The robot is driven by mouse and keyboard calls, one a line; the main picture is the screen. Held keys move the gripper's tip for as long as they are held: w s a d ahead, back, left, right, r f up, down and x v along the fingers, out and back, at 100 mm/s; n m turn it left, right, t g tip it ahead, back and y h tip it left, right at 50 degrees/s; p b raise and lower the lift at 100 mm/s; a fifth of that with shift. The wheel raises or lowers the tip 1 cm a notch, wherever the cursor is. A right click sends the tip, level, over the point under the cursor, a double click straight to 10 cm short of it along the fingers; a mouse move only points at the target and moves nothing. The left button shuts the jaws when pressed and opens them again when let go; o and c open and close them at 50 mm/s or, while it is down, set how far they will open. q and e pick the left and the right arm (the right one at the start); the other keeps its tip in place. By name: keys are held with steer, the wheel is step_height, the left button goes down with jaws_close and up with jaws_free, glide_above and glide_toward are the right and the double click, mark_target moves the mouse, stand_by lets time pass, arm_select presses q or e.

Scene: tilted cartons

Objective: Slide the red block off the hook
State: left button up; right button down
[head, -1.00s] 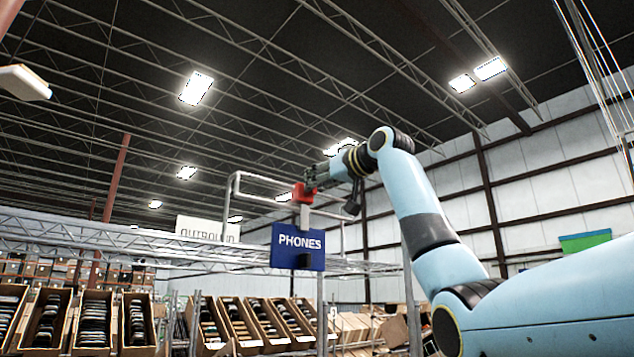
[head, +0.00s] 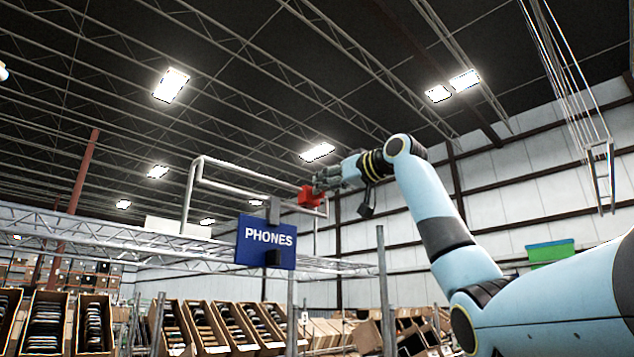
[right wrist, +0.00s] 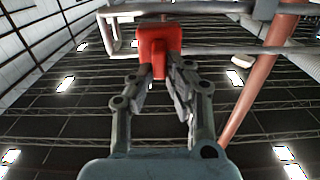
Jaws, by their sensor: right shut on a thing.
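The red block (head: 309,197) is near the right end of the pale pipe hook (head: 240,172) in the head view. My right gripper (head: 320,186) is shut on the block, coming from the right. In the right wrist view the block (right wrist: 157,42) is at the tips of the gripper's fingers (right wrist: 160,76), with the pale pipes of the hook (right wrist: 225,50) close by it. I cannot tell whether the pipe still passes through the block. My left gripper is not in view.
A blue PHONES sign (head: 265,242) hangs below and left of the block. A metal truss (head: 100,235) runs behind it. Cartons (head: 225,325) tilt on racks far below. A reddish post (head: 80,185) stands at the left. The space above the block looks clear.

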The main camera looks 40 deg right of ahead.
steer(key=shift+d+r, duration=0.2)
steer(key=c, duration=1.5)
jaws_free()
steer(key=shift+d, duration=0.1)
steer(key=shift+o, duration=0.9)
steer(key=shift+d+f, duration=0.15)
steer(key=shift+d, duration=0.05)
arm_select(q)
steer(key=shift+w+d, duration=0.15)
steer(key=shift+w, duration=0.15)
arm_select(e)
steer(key=s, duration=1.2)
steer(key=shift+d, duration=0.4)
